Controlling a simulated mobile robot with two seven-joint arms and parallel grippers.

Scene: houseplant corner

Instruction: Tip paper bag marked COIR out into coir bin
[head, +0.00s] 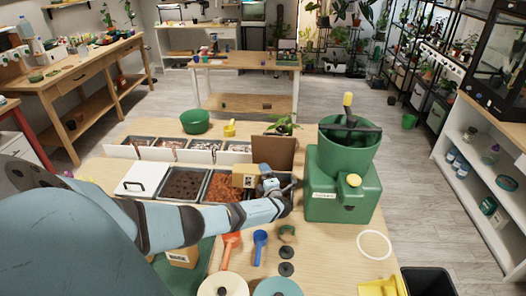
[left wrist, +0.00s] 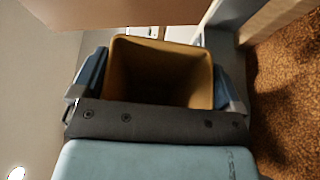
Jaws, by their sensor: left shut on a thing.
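My left gripper (head: 268,186) is shut on a small brown paper bag (head: 244,177), above the right part of a bin of red-brown coir (head: 222,187). The bag's printing is too small to read in the head view. The left wrist view shows the gripper (left wrist: 160,85) with one finger on each side of the bag (left wrist: 204,95). Its open mouth faces that camera; the inside is shaded and no loose material shows in it. Coir (left wrist: 290,95) lies to the right in that view. The bag's exact tilt is unclear. My right gripper is out of view.
A bin of dark soil (head: 183,184) and a white-lidded bin (head: 143,178) stand left of the coir. A green machine with a hopper (head: 340,190) stands close right of the gripper. Another paper bag (head: 183,258) stands below my arm. Scoops (head: 260,246) lie in front.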

